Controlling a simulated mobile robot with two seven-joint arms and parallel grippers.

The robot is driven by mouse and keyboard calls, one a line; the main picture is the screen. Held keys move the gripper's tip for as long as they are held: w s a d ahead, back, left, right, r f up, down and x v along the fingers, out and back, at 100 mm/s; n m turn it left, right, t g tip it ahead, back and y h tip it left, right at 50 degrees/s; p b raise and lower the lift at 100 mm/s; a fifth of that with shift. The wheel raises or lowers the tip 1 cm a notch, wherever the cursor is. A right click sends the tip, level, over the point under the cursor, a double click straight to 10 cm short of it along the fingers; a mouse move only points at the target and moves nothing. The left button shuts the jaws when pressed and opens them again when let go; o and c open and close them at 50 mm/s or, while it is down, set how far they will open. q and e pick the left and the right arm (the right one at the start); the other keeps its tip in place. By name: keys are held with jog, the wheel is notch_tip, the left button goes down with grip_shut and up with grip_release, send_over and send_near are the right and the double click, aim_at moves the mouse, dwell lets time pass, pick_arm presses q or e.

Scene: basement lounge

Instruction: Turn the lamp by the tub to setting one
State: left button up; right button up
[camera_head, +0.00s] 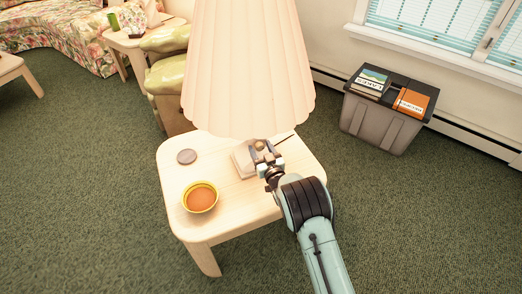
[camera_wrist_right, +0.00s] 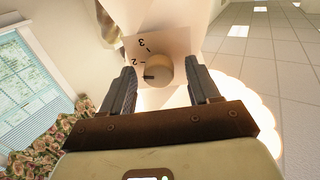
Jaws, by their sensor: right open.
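The lamp has a cream pleated shade (camera_head: 248,70) and stands on a pale wooden side table (camera_head: 235,226). Its light base (camera_head: 241,160) is partly hidden by my right gripper (camera_head: 264,154). In the right wrist view, a round tan knob (camera_wrist_right: 158,71) sits on the lamp's dial plate (camera_wrist_right: 176,42), with "2" and "3" readable. A dark pointer mark on the knob faces left, just below the "2"; no "1" is visible. My right gripper (camera_wrist_right: 162,75) is open, its fingers on either side of the knob with gaps visible. My left gripper is not in view.
A yellow bowl (camera_head: 200,197) and a dark round coaster (camera_head: 187,156) are on the table's left side. A grey tub (camera_head: 375,126) with books on top stands at the right, by the wall. Green carpet is clear in front.

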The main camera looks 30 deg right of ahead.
jog(key=shift+w, duration=0.1)
jog(key=c, duration=1)
jog(key=shift+c, duration=0.2)
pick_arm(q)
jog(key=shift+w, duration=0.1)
pick_arm(e)
jog(key=n+b, duration=0.2)
jog(key=n, duration=0.2)
jog(key=shift+f+n, duration=0.1)
jog(key=shift+n, duration=0.3)
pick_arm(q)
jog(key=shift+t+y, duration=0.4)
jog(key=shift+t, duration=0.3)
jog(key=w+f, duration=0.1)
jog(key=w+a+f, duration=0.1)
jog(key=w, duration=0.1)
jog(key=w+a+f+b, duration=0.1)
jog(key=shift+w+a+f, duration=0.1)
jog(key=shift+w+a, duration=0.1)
pick_arm(e)
jog(key=n, duration=0.5)
jog(key=o, duration=1)
